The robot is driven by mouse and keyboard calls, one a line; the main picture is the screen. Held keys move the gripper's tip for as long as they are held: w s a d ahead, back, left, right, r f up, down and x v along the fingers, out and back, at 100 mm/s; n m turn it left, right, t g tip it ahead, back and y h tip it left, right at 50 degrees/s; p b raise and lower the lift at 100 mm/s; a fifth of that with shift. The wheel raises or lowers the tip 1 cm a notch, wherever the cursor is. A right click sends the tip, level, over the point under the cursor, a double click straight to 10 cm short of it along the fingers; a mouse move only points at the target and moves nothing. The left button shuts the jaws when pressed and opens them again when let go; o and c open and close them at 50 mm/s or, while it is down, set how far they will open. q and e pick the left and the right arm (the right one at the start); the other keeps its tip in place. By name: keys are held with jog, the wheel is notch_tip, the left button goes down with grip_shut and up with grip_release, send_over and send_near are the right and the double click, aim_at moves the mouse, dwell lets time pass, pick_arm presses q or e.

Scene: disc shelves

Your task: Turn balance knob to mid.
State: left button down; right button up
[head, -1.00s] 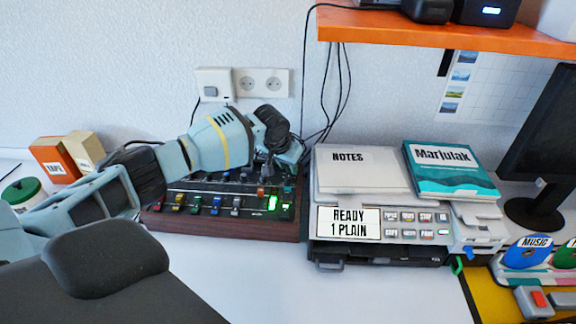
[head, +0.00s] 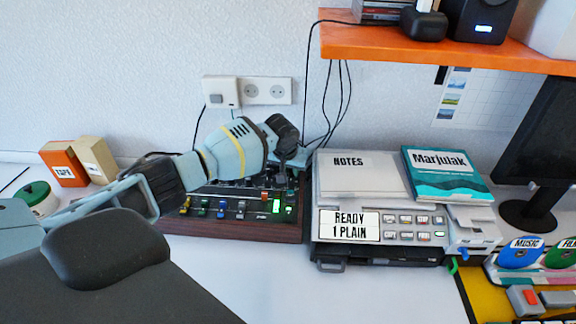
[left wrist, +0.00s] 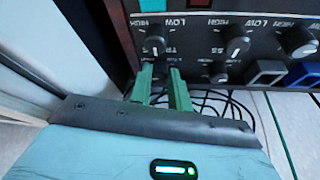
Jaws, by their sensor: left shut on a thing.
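The mixer (head: 235,229) is a dark console with a wooden front, coloured sliders and a lit green button. My left gripper (head: 292,157) is at its back right corner; my own arm covers much of the knob area. In the left wrist view the two green fingers (left wrist: 162,74) are closed around a small dark part at the panel, mostly hidden between them. A round black knob (left wrist: 153,45) with a white pointer sits just beyond the fingertips. Another knob (left wrist: 236,46) is to its right. No balance label is readable. My right gripper is not in view.
The grey device with the READY sign (head: 349,223) stands close to the mixer's right, bearing notes and a teal book (head: 445,175). Orange and tan boxes (head: 63,163) stand at the left. Cables hang behind the mixer. An orange shelf (head: 440,47) overhangs the right side.

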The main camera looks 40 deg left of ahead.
pick_arm(q)
jog(key=shift+d+r+n+y+p, duration=0.2)
jog(key=shift+n+y+p, duration=0.1)
jog(key=shift+n+p, duration=0.4)
jog(key=shift+f+n+g+y, duration=0.2)
jog(key=shift+n+g+y, duration=0.15)
jog(key=shift+n, duration=0.75)
jog(key=shift+f+n+p, duration=0.1)
jog(key=shift+n+p, duration=0.3)
jog(key=shift+n, duration=0.4)
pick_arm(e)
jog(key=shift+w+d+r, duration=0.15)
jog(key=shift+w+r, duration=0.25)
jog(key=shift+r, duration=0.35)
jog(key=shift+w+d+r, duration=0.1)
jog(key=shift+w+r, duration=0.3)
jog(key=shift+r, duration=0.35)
pick_arm(q)
jog(key=shift+f+g+y, duration=0.1)
jog(key=shift+g+y, duration=0.15)
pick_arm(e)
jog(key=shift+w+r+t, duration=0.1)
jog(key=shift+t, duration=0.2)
pick_arm(q)
jog(key=c, duration=1.6)
grip_release()
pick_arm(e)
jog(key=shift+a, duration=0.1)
